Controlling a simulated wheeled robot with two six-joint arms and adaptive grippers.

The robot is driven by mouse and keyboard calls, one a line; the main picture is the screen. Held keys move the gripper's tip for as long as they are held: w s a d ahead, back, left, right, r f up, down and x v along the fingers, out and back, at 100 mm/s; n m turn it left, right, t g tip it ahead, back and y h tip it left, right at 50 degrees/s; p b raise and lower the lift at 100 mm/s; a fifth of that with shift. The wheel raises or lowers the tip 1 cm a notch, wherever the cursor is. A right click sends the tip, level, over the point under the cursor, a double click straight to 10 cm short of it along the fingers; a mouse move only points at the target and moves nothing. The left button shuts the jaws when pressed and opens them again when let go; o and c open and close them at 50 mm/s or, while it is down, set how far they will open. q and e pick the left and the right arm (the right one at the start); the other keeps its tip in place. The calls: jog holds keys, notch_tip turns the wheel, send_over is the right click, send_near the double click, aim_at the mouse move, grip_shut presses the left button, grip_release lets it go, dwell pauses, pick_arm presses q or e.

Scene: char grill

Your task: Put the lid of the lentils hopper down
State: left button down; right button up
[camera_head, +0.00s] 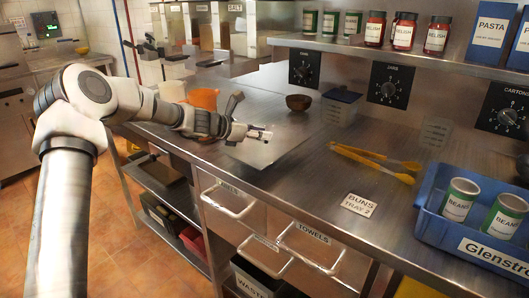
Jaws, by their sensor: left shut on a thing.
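My left arm reaches in from the left, and its gripper (262,133) is over the steel counter, left of the middle. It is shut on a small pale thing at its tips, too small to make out. A smooth grey panel (262,153) lies under and beside the gripper; I cannot tell whether it is a lid. I cannot read a lentils label anywhere. Steel-fronted units stand at the back, one with a label like SALT (235,7). My right gripper is not in view.
An orange container (203,99) stands behind my left wrist. A dark bowl (298,102), yellow tongs (375,160) and a blue crate (428,208) with cans are on the counter to the right. A shelf (390,50) with jars overhangs the back. The counter's front middle is fairly clear.

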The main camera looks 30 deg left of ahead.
aim_at(266, 143)
pick_arm(q)
jog(key=f, duration=0.2)
jog(key=f+b, duration=0.1)
jog(key=shift+w+d, duration=0.3)
jog(key=shift+d, duration=0.05)
jog(key=shift+w+f, duration=0.15)
jog(key=shift+f, duration=0.2)
jog(key=shift+r, duration=0.15)
jog(key=c, duration=0.9)
grip_release()
jog(key=shift+f, duration=0.2)
jog(key=shift+r, duration=0.1)
